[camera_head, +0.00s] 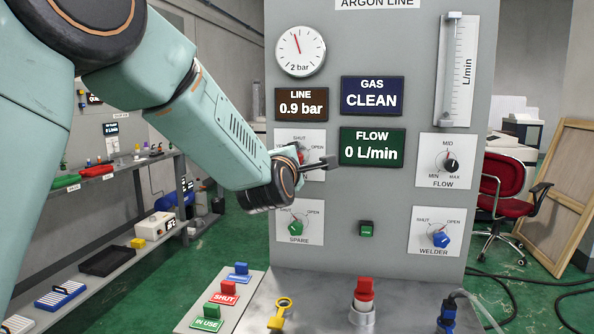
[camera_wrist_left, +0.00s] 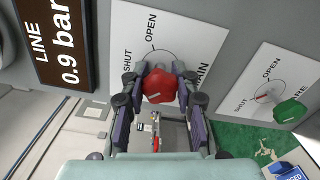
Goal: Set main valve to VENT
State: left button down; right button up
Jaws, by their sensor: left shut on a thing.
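The main valve is a red knob (camera_head: 301,155) on a white plate on the grey argon line panel, mostly hidden behind my left gripper (camera_head: 318,164) in the head view. In the left wrist view the red knob (camera_wrist_left: 159,86) sits between the two fingers of my left gripper (camera_wrist_left: 158,80), which is shut on it. SHUT and OPEN show on its plate (camera_wrist_left: 190,30) there, and the end of MAIN; a VENT mark is not readable. The knob's pointing direction is hidden by the fingers. My right gripper is not in view.
Below the main valve is the green SPARE knob (camera_head: 296,227). The FLOW knob (camera_head: 450,163) and blue WELDER knob (camera_head: 440,239) are at right. The LINE display (camera_head: 302,104) reads 0.9 bar, the FLOW display (camera_head: 371,147) 0 L/min. Tags and fittings stand on the ledge (camera_head: 320,300) below.

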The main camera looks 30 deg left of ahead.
pick_arm(q)
jog(key=shift+f+n+b, duration=0.15)
jog(key=shift+n+b, duration=0.65)
jog(key=shift+n, duration=0.15)
jog(key=shift+f+n+b, duration=0.1)
jog(key=shift+n+b, duration=0.65)
jog(key=shift+n, duration=0.2)
jog(key=c, duration=1.5)
grip_release()
jog(key=o, duration=0.5)
jog(key=shift+s+r, duration=0.15)
jog(key=shift+v, duration=3.65)
